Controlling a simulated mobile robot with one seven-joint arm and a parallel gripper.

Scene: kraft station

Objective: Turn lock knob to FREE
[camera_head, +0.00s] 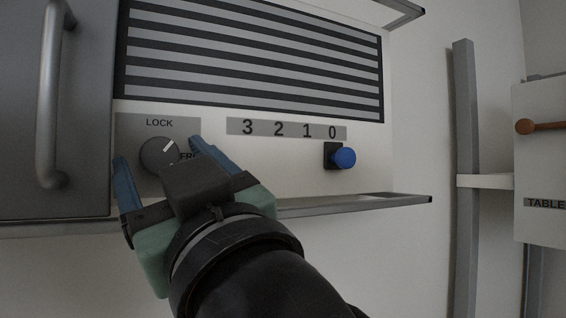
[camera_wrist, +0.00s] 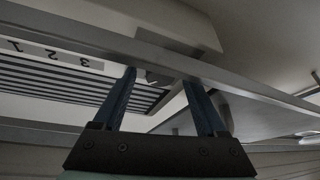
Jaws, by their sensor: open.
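The round dark grey lock knob (camera_head: 158,154) sits on a grey label plate (camera_head: 128,130) at the left of the white panel. Its white pointer mark slants up and right, between the word LOCK above and the partly hidden word FREE at its right. My gripper (camera_head: 157,158) is open in front of the knob, with one blue finger at the knob's left and the other at its upper right. I cannot tell whether the fingers touch the knob.
A blue button (camera_head: 344,158) is on the panel below the digits 3 2 1 0. A striped grille (camera_head: 250,55) is above. A grey door handle (camera_head: 48,95) stands at the left. A metal rail (camera_head: 350,204) runs below the panel. A lever (camera_head: 540,126) is at the far right.

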